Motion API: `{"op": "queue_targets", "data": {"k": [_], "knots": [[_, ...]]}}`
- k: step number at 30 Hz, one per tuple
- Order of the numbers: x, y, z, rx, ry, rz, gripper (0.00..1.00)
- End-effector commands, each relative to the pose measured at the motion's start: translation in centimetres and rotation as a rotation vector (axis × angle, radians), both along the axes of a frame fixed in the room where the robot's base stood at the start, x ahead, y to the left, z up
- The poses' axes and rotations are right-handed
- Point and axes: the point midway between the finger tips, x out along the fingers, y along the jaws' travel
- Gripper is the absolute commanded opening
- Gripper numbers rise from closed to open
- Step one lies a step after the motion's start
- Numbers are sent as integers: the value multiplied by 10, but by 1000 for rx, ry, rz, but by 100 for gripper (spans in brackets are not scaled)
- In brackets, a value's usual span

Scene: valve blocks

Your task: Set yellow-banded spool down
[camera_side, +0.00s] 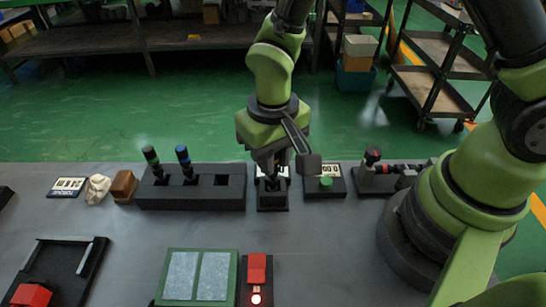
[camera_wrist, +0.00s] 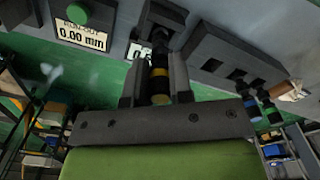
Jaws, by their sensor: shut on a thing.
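My gripper (camera_side: 270,176) points down over a small black block (camera_side: 272,201) in the side view. In the wrist view my gripper (camera_wrist: 156,78) is shut on the yellow-banded spool (camera_wrist: 159,76), a dark cylinder with a yellow band between the two fingers. The spool's far end meets the black block in that view; I cannot tell whether it is seated or just above. In the side view the fingers mostly hide the spool. Left of it, a black three-socket rack (camera_side: 205,201) holds a green-banded spool (camera_side: 152,161) and a blue-banded spool (camera_side: 185,161); its right socket is empty.
A block with a green button and display (camera_side: 325,184) stands close right of my gripper. Further right is a clamp-like fixture (camera_side: 378,178). A brown block (camera_side: 123,186) and crumpled cloth (camera_side: 97,189) lie left. A green-framed tray (camera_side: 197,276) and red switch (camera_side: 257,268) are in front. The middle is clear.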

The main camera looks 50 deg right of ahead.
Motion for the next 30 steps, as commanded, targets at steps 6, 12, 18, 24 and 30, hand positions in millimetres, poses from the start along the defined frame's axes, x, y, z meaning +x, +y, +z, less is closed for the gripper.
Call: {"op": "queue_targets", "data": {"k": [6, 12, 18, 24, 30], "knots": [[0, 0, -6, 1, -1, 0, 0], [0, 0, -8, 1, -1, 0, 0], [0, 0, -9, 1, -1, 1, 46], [0, 0, -8, 1, -1, 1, 46], [1, 1, 7, 3, -7, 1, 46]]}}
